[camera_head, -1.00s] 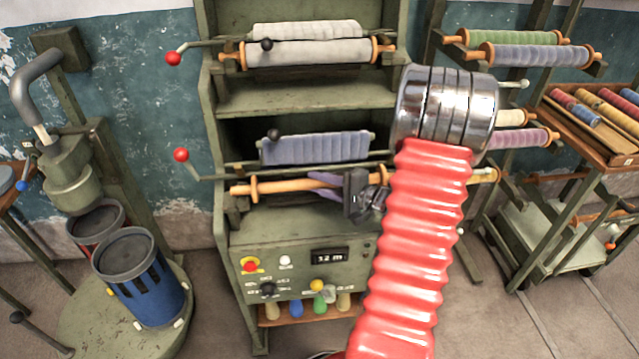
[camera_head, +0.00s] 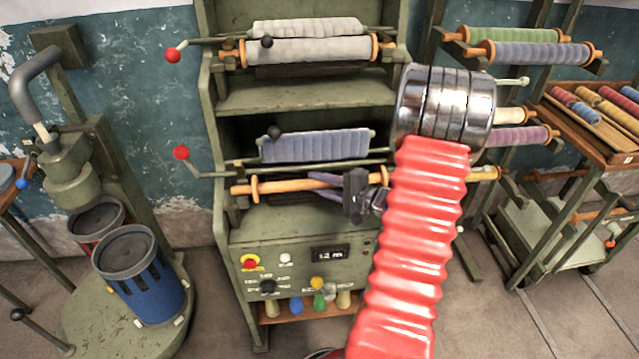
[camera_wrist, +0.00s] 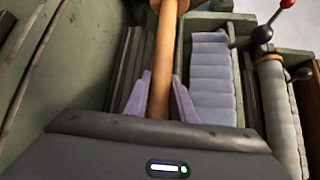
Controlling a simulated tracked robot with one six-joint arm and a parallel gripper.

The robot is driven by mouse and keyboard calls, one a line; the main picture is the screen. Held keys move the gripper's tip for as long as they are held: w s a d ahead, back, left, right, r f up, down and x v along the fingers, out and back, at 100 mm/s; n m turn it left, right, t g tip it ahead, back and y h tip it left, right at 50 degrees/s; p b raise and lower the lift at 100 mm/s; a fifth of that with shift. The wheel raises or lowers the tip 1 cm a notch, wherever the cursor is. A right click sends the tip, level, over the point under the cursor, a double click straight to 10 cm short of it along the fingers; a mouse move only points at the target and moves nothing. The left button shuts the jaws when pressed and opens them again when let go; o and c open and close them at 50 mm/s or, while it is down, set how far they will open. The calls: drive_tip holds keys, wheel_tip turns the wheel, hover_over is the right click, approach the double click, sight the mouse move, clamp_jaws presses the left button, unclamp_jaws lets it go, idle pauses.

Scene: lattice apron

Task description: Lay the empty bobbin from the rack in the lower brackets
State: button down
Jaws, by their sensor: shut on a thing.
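The empty bobbin (camera_head: 285,185), a bare wooden rod with collars, lies crosswise at the front of the green machine, below the lower purple roll. My gripper (camera_head: 338,187) is shut on it right of its middle. In the wrist view the lilac fingers (camera_wrist: 160,98) sit on both sides of the bobbin (camera_wrist: 164,62). The bobbin's left end is by the left side of the machine frame, at about the height of the lower brackets. The brackets are mostly hidden behind the bobbin and my arm. I cannot tell whether the bobbin touches them.
The lower purple roll (camera_head: 315,147) and a red-knobbed lever (camera_head: 181,153) are close above the bobbin. A control panel (camera_head: 300,262) is below. A white roll (camera_head: 308,51) sits in the upper brackets. A rack with full bobbins (camera_head: 537,54) stands at right. My red arm covers the machine's right side.

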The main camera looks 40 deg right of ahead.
drive_tip(key=shift+f, duration=0.1)
idle(0.3)
drive_tip(key=c, duration=1.4)
unclamp_jaws()
drive_tip(key=shift+s, duration=0.1)
drive_tip(key=v, duration=1.3)
drive_tip(key=shift+s, duration=0.35)
drive_tip(key=shift+f, duration=0.1)
